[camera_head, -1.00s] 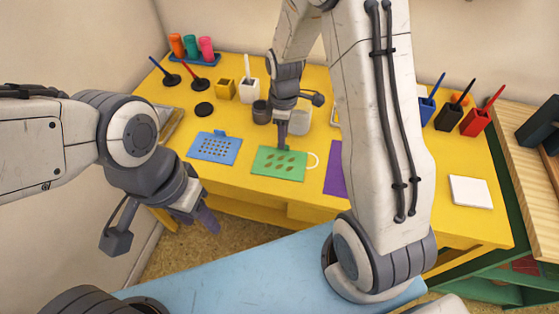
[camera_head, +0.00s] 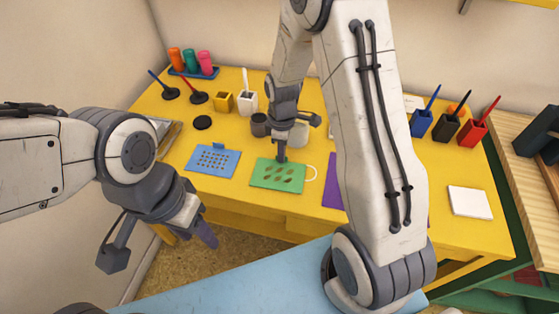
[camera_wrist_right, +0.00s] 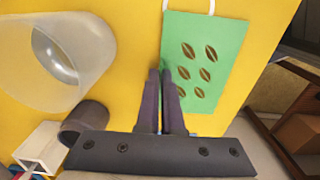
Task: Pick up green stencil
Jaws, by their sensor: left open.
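The green stencil (camera_head: 277,176), a flat card with several leaf-shaped cutouts and a white loop handle, lies on the yellow table. It also shows in the right wrist view (camera_wrist_right: 222,45). My right gripper (camera_head: 281,157) points down at the stencil's far edge. In the right wrist view its two dark fingers (camera_wrist_right: 160,75) are close together, with tips at that edge and a narrow gap between them. I cannot tell whether they pinch the card. My left gripper (camera_head: 205,230) is open and empty, off the table's front edge.
A blue stencil (camera_head: 212,161) lies left of the green one; a purple sheet (camera_head: 333,187) lies right, partly behind my right arm. A dark cup (camera_head: 259,125) and a pale cup (camera_head: 299,134) stand just behind. A white pad (camera_head: 469,202) is far right.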

